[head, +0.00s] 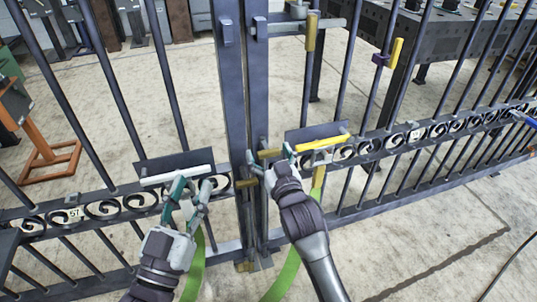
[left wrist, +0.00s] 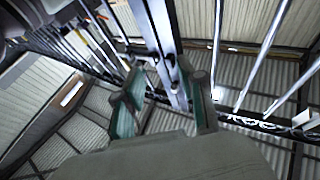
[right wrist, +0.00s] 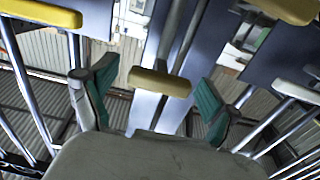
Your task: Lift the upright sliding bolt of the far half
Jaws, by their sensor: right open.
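The gate's two halves meet at dark upright posts (head: 242,95) in the middle of the head view. An upright rod with a brass crosspiece (right wrist: 160,82) shows in the right wrist view; it looks like the sliding bolt. My right gripper (right wrist: 155,98) is open, with one finger on each side of the crosspiece and no visible contact. In the head view, this gripper (head: 278,166) is at the middle posts and hides part of the fittings. My left gripper (head: 191,190) is open and empty in front of the left half; it also shows open in the left wrist view (left wrist: 164,105).
A dark plate with a white bar (head: 177,174) is on the left half, and one with a yellow bar (head: 322,143) is on the right half. A brass-ended latch (head: 311,32) is higher up. Green strips (head: 285,278) hang low. An orange stand (head: 50,150) is behind.

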